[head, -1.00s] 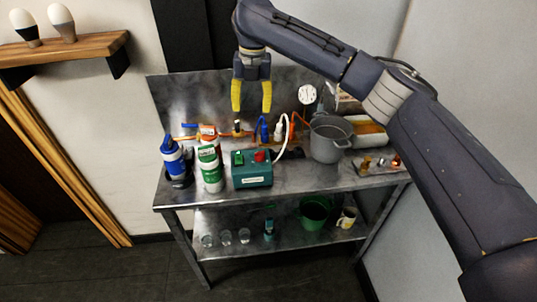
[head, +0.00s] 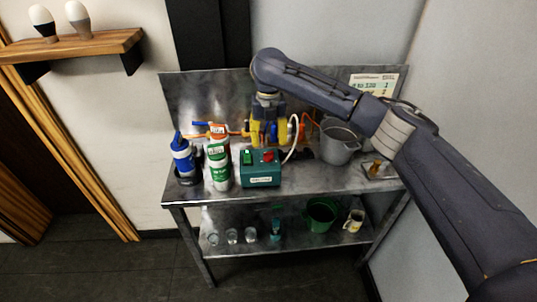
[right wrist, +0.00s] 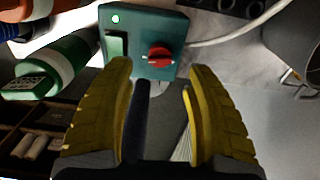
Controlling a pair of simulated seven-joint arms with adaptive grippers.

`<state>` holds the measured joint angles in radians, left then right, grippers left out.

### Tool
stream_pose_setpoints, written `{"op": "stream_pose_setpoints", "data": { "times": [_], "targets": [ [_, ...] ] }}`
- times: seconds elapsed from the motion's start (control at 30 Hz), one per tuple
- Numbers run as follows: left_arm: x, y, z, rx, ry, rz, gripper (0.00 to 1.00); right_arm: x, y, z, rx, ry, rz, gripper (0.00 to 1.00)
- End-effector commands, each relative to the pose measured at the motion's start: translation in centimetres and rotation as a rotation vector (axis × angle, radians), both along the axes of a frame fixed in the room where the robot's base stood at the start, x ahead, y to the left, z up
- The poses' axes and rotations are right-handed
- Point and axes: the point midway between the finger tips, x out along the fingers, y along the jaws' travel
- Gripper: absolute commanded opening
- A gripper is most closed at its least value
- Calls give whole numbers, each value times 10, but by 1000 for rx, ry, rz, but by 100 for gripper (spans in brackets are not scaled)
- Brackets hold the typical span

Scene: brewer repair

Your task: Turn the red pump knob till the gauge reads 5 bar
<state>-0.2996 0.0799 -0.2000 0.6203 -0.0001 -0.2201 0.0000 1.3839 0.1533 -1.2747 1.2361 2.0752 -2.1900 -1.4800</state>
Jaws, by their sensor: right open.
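The teal pump box (head: 261,177) stands on the metal bench near its front edge. Its red knob (head: 268,156) is on top, beside a green switch (head: 247,157). In the right wrist view the knob (right wrist: 158,57) lies between and beyond my fingertips, on the box (right wrist: 160,18). My right gripper (head: 264,138) has yellow fingers, points down and is open and empty just behind the box. The fingers (right wrist: 160,68) look apart from the knob. The round white gauge is not readable now; my right arm covers most of that area. My left gripper is not in view.
A green-and-white bottle (head: 219,170) and a blue bottle (head: 183,156) stand left of the box. A grey pot (head: 338,146) is to the right. A white cable (head: 292,150) curves beside the box. The lower shelf holds glasses and a green bucket (head: 320,213).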

Motion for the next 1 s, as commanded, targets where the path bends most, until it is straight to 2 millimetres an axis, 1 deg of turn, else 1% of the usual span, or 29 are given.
{"op": "stream_pose_setpoints", "data": {
  "times": [0.03,0.2,0.4,0.6,0.97,1.0],
  "targets": [
    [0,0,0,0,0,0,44,-1,0,-10,2,3,0,53],
    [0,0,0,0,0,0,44,-1,0,-34,1,2,0,53],
    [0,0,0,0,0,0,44,0,0,-54,0,0,0,53],
    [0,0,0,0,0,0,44,0,0,-63,0,-1,0,53],
    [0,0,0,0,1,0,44,0,0,-65,0,-1,0,54],
    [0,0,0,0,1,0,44,0,0,-65,0,-1,0,50]
  ]
}}
